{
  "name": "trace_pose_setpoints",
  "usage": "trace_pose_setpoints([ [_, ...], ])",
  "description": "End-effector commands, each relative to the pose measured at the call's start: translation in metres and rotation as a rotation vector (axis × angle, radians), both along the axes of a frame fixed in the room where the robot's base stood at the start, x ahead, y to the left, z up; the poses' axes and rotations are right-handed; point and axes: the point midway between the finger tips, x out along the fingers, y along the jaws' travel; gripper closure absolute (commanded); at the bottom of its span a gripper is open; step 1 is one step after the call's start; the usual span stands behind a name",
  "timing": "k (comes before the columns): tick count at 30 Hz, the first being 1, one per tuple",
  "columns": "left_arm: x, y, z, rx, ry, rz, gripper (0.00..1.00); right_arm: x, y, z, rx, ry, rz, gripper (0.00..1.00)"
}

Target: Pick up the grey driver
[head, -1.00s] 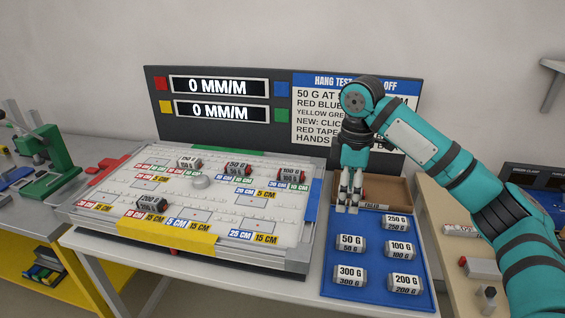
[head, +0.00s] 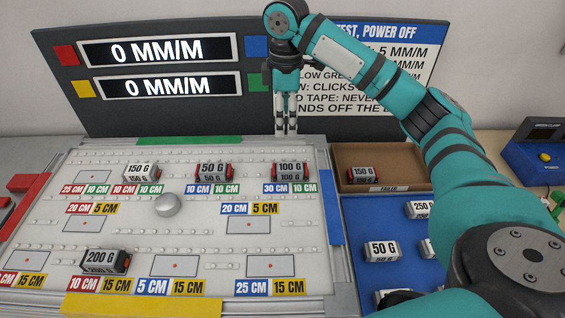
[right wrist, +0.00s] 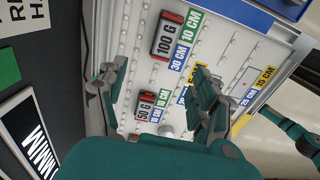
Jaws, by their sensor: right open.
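I cannot pick out a grey driver in either current view. A grey dome (head: 167,205) sits on the white board (head: 200,222); I cannot tell its use. My right gripper (head: 286,130) points down, fingers apart and empty, at the board's back edge, behind the 100 G weight (head: 290,171). In the right wrist view the open fingers (right wrist: 160,70) frame the board, with the 100 G weight (right wrist: 168,36) and the 50 G weight (right wrist: 145,106) between or beyond them. My left gripper does not show; a teal arm part shows at that view's right edge.
More weights stand on the board, such as 150 G (head: 141,171) and 200 G (head: 104,262). A brown tray (head: 395,158) and a blue tray (head: 362,222) lie to the right, partly behind my right arm. The display panel (head: 255,112) rises close behind the gripper.

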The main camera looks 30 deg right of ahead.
Motion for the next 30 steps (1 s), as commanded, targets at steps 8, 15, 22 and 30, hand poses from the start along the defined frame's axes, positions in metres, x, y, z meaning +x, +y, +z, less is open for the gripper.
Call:
trace_pose_setpoints([
  [8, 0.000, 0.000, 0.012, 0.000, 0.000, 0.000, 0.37, -0.002, -0.001, -0.060, -0.002, 0.006, 0.000, 0.33],
  [15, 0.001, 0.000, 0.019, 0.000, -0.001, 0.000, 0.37, -0.001, 0.000, -0.098, -0.001, 0.003, -0.001, 0.33],
  [22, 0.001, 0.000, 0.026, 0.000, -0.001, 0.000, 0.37, -0.002, 0.002, -0.114, -0.002, 0.003, 0.000, 0.33],
  [30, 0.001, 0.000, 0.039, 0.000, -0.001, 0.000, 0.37, -0.004, 0.006, -0.151, -0.002, 0.001, 0.000, 0.33],
])
